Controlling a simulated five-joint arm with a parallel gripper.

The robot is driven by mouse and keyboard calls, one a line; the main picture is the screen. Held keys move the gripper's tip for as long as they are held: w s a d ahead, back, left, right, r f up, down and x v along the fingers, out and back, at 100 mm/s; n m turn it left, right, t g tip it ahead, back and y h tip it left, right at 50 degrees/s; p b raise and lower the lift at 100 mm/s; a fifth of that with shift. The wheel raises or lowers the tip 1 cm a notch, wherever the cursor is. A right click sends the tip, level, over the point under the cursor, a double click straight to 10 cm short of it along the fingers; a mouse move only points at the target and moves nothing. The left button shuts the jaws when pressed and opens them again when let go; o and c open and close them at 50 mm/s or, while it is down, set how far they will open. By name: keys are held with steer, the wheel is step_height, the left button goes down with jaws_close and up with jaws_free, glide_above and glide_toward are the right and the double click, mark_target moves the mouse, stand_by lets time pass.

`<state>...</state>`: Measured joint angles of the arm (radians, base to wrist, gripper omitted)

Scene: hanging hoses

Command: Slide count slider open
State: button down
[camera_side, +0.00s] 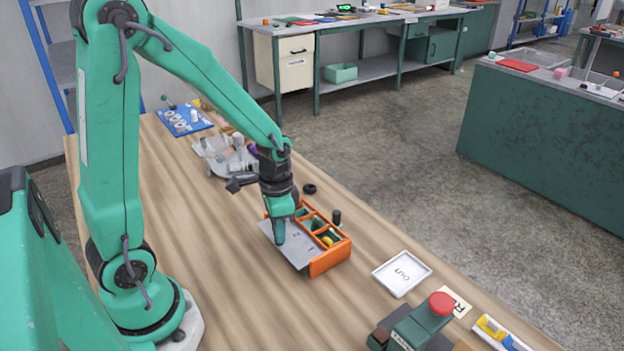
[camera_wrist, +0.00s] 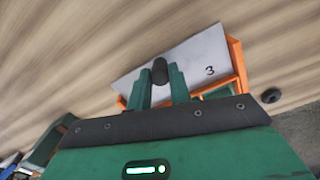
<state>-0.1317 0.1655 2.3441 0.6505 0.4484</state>
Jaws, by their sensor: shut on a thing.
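The count slider is a grey plate (camera_side: 297,253) with dark marks, in an orange box (camera_side: 330,261). The plate sticks out of the box's side nearest my base, and several compartments show uncovered, one with a yellow thing (camera_side: 327,241). In the wrist view the plate (camera_wrist: 195,55) bears a "3", and the orange frame (camera_wrist: 238,68) shows along its edge. My gripper (camera_side: 279,236) is down at the plate. In the wrist view its green fingers (camera_wrist: 162,84) are shut on a dark upright knob (camera_wrist: 160,69) on the plate. The fingers hide part of the plate.
A white tray marked "OUT" (camera_side: 402,273) lies right of the box. A black ring (camera_side: 309,189) and a dark cylinder (camera_side: 336,217) are beyond the box. A red-topped green device (camera_side: 423,317) stands at the front right. The wooden table before the box is clear.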

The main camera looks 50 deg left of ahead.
steer(key=shift+s+a, duration=0.1)
steer(key=shift+s, duration=0.75)
steer(key=c, duration=1.3)
jaws_free()
steer(key=shift+r, duration=0.15)
steer(key=shift+r, duration=3.8)
steer(key=shift+r, duration=0.15)
steer(key=s+d+r+n+t, duration=0.1)
steer(key=s+r+t, duration=0.1)
steer(key=r, duration=0.1)
steer(key=s+d+r+n+t, duration=0.1)
steer(key=s+r+t, duration=0.1)
steer(key=r, duration=0.2)
steer(key=s+d+r+n+t, duration=0.1)
steer(key=s+d+r, duration=0.1)
steer(key=r, duration=0.1)
steer(key=shift+s+d+r+n+t, duration=0.1)
steer(key=shift+r+n+t, duration=0.2)
steer(key=shift+t, duration=0.1)
